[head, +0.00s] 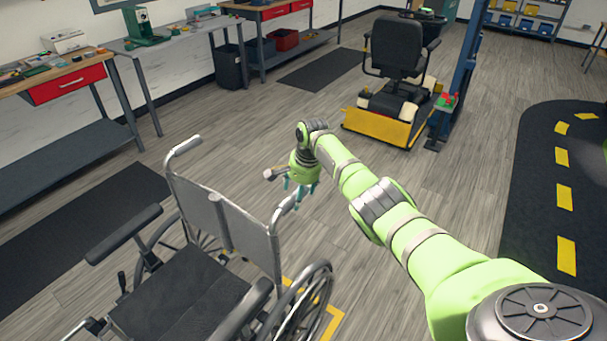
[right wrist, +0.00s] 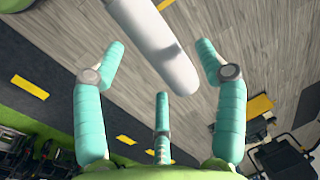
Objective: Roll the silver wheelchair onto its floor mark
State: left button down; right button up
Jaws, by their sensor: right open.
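The silver wheelchair (head: 227,225) stands at the lower left of the head view, with a black seat, black armrests and two push handles at the back. My right gripper (head: 299,192) is open at its right push handle (head: 284,208). In the right wrist view, the pale handle (right wrist: 150,38) reaches in between the spread teal fingers of my right gripper (right wrist: 160,62), with gaps at both sides. A yellow floor mark (head: 335,322) shows partly beside and behind the right wheel; the wheelchair hides the rest. My left gripper is out of view.
A black scooter with a yellow base (head: 378,126) stands beyond my right arm, beside a blue post (head: 462,75). Workbenches (head: 75,150) line the left wall. A dark lane with yellow dashes (head: 540,215) lies at right. Grey floor behind the wheelchair is clear.

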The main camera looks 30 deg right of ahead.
notch_tip(320, 180, up, 10)
jog(key=s, duration=0.2)
jog(key=shift+d, duration=0.45)
